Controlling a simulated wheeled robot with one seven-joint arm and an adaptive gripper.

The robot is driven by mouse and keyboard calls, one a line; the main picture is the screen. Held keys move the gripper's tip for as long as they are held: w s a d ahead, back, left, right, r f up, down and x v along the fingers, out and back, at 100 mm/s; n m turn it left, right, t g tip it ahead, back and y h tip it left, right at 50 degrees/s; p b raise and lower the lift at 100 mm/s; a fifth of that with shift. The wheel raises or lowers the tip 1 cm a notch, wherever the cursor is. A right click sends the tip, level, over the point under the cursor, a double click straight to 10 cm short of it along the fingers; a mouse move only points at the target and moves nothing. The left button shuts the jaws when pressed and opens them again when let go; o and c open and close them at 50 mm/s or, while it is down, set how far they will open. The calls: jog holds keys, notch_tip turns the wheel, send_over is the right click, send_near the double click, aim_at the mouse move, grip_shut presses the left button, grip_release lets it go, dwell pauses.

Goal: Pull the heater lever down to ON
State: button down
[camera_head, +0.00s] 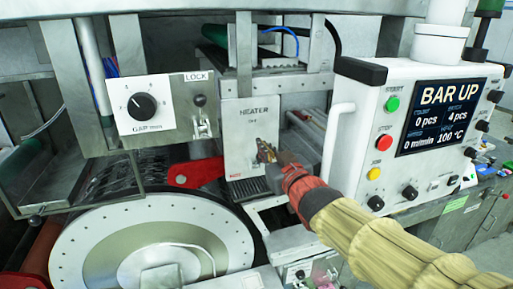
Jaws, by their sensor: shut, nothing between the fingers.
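The heater box (246,128) is a light grey panel labelled HEATER in the middle of the head view, with small print under the label. My gripper (262,147) is shut and empty in front of the lower right part of this box. My arm in its yellow sleeve with a red wrist reaches in from the lower right. The heater lever cannot be made out clearly; my gripper covers part of the box face. Whether the fingers touch the lever cannot be told.
A control panel (425,112) with a screen reading BAR UP stands at the right, with a white handle (337,140) on its left side. A gap dial (143,106) and LOCK plate are at the left. A large white disc (155,235) and red bracket (196,174) lie below.

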jog(key=s+d+f+t+b, duration=0.1)
jog(key=s+f+b, duration=0.3)
jog(key=b, duration=1)
notch_tip(320, 180, down, 3)
jog(key=shift+s+d+f+t+y, duration=0.2)
jog(key=shift+t+y, duration=0.1)
jog(key=shift+t, duration=0.1)
jog(key=shift+f, duration=0.25)
